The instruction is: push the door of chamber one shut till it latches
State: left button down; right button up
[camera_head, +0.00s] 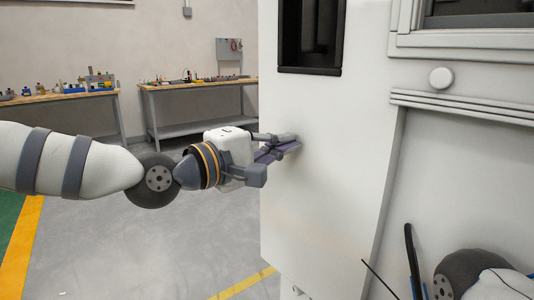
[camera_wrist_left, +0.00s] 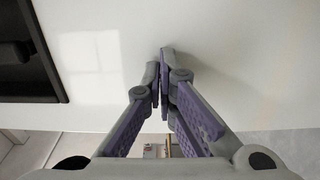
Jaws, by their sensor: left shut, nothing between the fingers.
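The white chamber door (camera_head: 330,190) is a tall flat panel with a dark window in its upper part. Its left edge stands free in front of the room behind. My left gripper (camera_head: 288,145) reaches in from the left with its fingers shut and empty. Its fingertips are at the door's face, below the window and near the free edge. In the left wrist view the shut fingertips (camera_wrist_left: 163,60) meet or almost meet the white door surface (camera_wrist_left: 230,60); exact contact is hard to tell. The latch is not visible. My right gripper is out of view.
The white chamber body (camera_head: 470,160) with a round knob (camera_head: 441,77) and ledges stands at the right. Workbenches (camera_head: 200,84) with small items line the back wall. The grey floor left of the door is clear. Part of my right arm shows at the lower right.

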pick_arm(q)
jog(key=shift+w+d, duration=0.1)
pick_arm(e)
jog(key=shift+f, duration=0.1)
pick_arm(q)
jog(key=shift+b+x, duration=1.05)
jog(key=shift+x, duration=2.2)
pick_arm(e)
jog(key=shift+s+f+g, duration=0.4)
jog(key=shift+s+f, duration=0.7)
pick_arm(q)
jog(key=shift+s+a+r, duration=0.1)
jog(key=shift+s+a, duration=0.2)
jog(key=p, duration=0.3)
send_near(305, 135)
jog(key=w, duration=0.2)
jog(key=w+d+f, duration=0.1)
jog(key=shift+w+f, duration=0.1)
jog(key=shift+w, duration=0.2)
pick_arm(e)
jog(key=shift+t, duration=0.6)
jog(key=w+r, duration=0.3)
